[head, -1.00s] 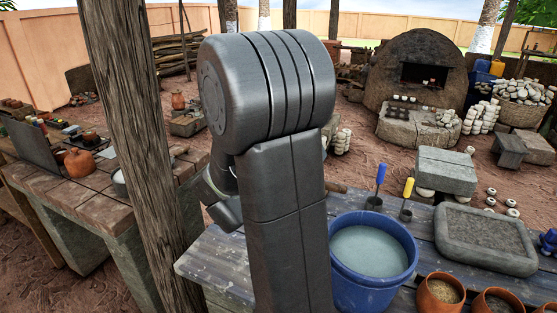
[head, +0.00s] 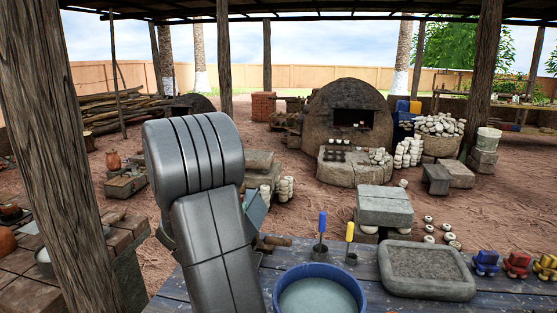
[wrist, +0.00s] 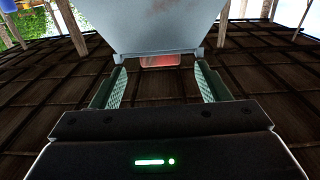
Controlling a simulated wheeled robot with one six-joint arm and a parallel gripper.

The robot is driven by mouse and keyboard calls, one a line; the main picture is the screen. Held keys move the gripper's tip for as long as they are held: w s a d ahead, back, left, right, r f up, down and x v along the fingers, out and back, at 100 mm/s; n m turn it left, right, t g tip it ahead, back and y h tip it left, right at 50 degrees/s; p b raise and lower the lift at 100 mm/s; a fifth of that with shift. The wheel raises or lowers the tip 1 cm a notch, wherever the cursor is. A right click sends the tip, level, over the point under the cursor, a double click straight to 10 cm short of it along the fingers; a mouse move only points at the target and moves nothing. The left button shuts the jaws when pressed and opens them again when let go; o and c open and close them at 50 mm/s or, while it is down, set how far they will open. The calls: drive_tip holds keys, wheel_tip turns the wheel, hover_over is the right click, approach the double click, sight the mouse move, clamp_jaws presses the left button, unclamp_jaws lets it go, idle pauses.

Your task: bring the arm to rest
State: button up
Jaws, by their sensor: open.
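My arm, grey with a ribbed rounded joint, rises at the left of centre in the head view and bends at the top. It hides most of what lies behind it. In the wrist view my gripper (wrist: 158,88) is open, its two green-lined fingers apart. A pale grey tapered shape (wrist: 165,28) fills the top middle, beyond the fingers; I cannot tell what it is. A small reddish patch (wrist: 160,62) shows below it. The dark ribbed roof fills the background between and around the fingers, so the gripper appears to point upward.
A wooden post (head: 55,150) stands close at the left. On the front table are a blue water basin (head: 318,297), a stone tray (head: 425,268) and blue- and yellow-handled tools (head: 321,222). A stone block (head: 384,207) and domed kiln (head: 348,105) stand beyond.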

drive_tip(key=x, duration=0.3)
drive_tip(key=shift+w+d, duration=0.1)
drive_tip(key=shift+w, duration=0.2)
drive_tip(key=shift+w+f, duration=0.1)
